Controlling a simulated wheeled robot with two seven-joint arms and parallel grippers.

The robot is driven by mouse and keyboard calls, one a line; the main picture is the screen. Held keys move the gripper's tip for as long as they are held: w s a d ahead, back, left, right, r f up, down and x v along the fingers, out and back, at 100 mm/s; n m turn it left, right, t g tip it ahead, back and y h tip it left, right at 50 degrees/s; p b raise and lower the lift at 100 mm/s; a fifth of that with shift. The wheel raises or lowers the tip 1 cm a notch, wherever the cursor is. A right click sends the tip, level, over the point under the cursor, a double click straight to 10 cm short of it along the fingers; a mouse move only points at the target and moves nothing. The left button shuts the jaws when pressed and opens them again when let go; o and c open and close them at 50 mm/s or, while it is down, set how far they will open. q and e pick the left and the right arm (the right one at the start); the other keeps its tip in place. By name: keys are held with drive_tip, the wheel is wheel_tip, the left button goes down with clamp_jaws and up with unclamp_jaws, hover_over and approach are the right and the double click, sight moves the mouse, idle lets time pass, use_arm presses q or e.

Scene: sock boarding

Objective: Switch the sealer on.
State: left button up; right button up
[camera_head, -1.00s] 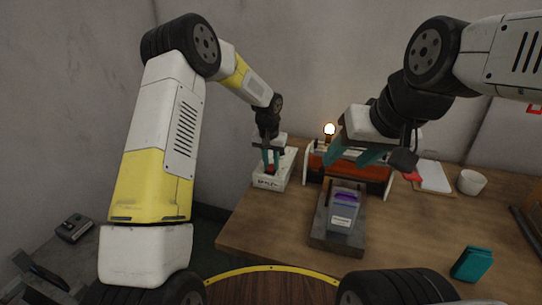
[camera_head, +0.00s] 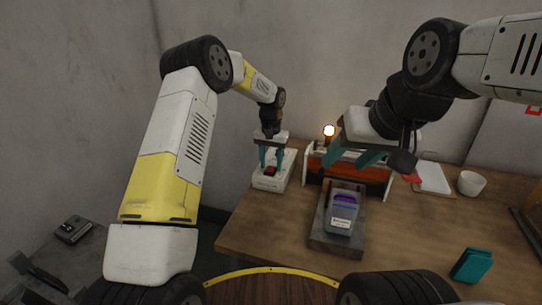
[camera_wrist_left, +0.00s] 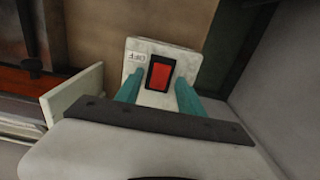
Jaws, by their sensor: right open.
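A white switch box (camera_head: 270,184) stands at the table's back left corner. Its red rocker switch (camera_head: 270,171) faces up and shows bright red in the left wrist view (camera_wrist_left: 160,73), beside a small label that seems to read OFF upside down. My left gripper (camera_head: 271,160) is over the box, pointing down, open and empty, with its teal fingers either side of the rocker. The orange and white sealer (camera_head: 370,173) stands right of the box, partly hidden by my right gripper (camera_head: 355,154), which is open and empty above it.
A lit lamp (camera_head: 329,131) is behind the sealer. A grey stand (camera_head: 335,246) holding a packet (camera_head: 341,216) is in front of it. A white bowl (camera_head: 472,183), a clipboard (camera_head: 434,178) and a teal object (camera_head: 471,265) are to the right. The front middle table is clear.

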use_arm(q)
wheel_tip(320, 180, up, 8)
idle(0.5)
drive_tip(key=shift+f, duration=0.1)
wheel_tip(320, 180, up, 10)
drive_tip(key=t, duration=0.1)
hover_over(271, 168)
drive_tip(key=s+a, duration=0.4)
drive_tip(key=s, duration=0.1)
drive_tip(key=s+a+r+n+t, duration=0.1)
drive_tip(key=s+a+r+t, duration=0.1)
drive_tip(key=s+a+r, duration=0.45)
drive_tip(key=s+a+r+n+t+h, duration=0.1)
drive_tip(key=s+a+n+t+h, duration=0.1)
drive_tip(key=s, duration=2.2)
drive_tip(key=shift+s+a+t, duration=0.25)
drive_tip(key=shift+a+t, duration=0.35)
drive_tip(key=shift+a, duration=0.25)
